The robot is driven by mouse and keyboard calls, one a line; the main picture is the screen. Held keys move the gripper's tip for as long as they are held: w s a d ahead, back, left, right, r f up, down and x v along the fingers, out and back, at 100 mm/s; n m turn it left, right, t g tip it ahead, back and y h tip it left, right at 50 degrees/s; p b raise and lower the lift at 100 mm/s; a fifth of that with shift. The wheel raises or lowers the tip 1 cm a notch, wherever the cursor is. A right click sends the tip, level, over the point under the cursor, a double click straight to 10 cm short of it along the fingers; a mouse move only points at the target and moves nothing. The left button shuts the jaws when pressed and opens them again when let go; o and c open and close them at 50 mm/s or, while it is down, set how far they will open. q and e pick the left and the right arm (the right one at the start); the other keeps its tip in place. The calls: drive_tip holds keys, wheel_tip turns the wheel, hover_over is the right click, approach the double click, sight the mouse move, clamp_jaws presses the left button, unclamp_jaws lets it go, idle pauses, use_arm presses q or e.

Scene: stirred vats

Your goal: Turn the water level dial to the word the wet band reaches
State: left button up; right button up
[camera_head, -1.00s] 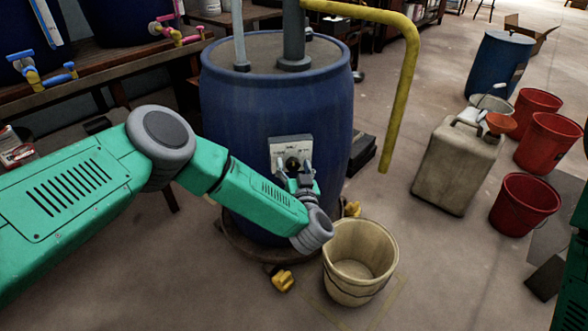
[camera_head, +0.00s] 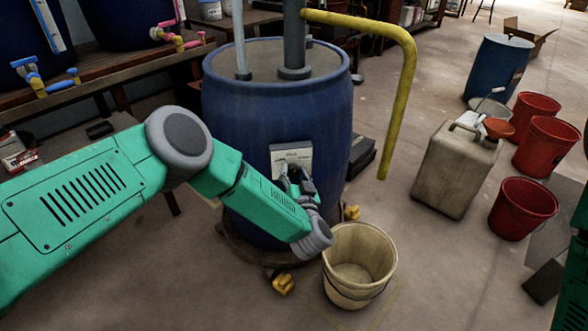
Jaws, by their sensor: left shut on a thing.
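A blue barrel (camera_head: 240,125) stands in the middle with a pale dial plate (camera_head: 292,152) on its front. My left gripper (camera_head: 289,174) is at the plate, shut on the dial's knob, which its fingers mostly hide. The words on the plate are too small to read, and its lower part is covered by the gripper. I cannot make out a wet band. My right gripper is out of view.
A yellow pipe (camera_head: 408,80) hangs to the barrel's right. A cream bucket (camera_head: 350,295) stands in front. A beige jerrycan (camera_head: 445,175) and red buckets (camera_head: 524,210) stand at right. A bench (camera_head: 110,85) with taps is at left. Floor between bucket and jerrycan is clear.

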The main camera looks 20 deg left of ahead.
use_arm(q)
drive_tip(key=shift+d+r+m+p, duration=0.2)
drive_tip(key=shift+m+p, duration=0.3)
drive_tip(key=shift+m, duration=0.5)
drive_tip(key=shift+f+m+p, duration=0.15)
drive_tip(key=shift+m+p, duration=0.2)
drive_tip(key=shift+m, duration=0.45)
drive_tip(key=shift+f+m, duration=0.2)
drive_tip(key=shift+m, duration=2.1)
drive_tip(key=o, duration=1.1)
